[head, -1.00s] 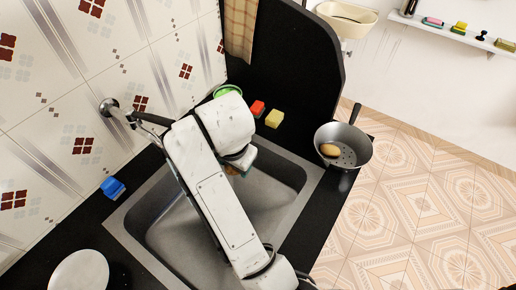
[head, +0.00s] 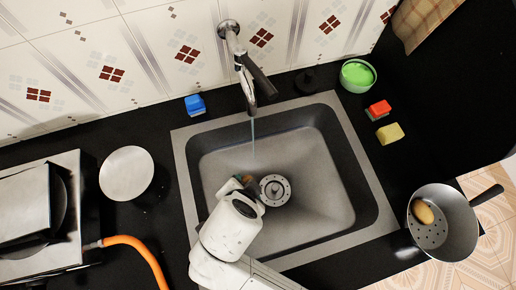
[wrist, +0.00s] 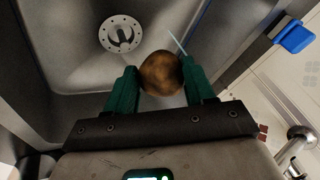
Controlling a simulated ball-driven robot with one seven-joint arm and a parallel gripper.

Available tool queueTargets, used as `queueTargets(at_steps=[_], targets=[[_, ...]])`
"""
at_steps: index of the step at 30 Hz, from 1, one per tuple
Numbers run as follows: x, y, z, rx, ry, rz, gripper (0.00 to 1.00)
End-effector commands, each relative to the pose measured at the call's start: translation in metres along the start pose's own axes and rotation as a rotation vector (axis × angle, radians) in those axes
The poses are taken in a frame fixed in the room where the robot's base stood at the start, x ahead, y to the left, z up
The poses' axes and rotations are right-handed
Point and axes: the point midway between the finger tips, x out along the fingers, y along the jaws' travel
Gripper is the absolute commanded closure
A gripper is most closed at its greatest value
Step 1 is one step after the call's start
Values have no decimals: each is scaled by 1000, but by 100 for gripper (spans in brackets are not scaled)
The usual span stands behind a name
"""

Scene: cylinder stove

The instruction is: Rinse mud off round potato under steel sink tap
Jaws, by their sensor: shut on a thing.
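A round brown potato (wrist: 161,73) with dark patches sits between the green fingers of my gripper (wrist: 158,85), which is shut on it. In the head view, my gripper (head: 242,181) is low over the sink basin (head: 325,195), left of the drain, with the potato mostly hidden by my wrist. The steel tap (head: 247,75) at the back wall runs a thin water stream (head: 253,135) into the basin. In the wrist view, the stream (wrist: 176,42) shows beside the potato, near the right finger; I cannot tell if it touches the potato.
A strainer pan (head: 446,242) holding a yellowish potato (head: 423,213) stands right of the sink. A green bowl (head: 357,75), red sponge (head: 379,108) and yellow sponge (head: 390,133) lie at the back right. A blue sponge (head: 195,105) and a stove (head: 75,170) are on the left.

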Motion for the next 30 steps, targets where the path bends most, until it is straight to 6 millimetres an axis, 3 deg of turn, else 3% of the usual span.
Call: queueTargets(at_steps=[30], targets=[[54,-44,-46,1,1,-2,71]])
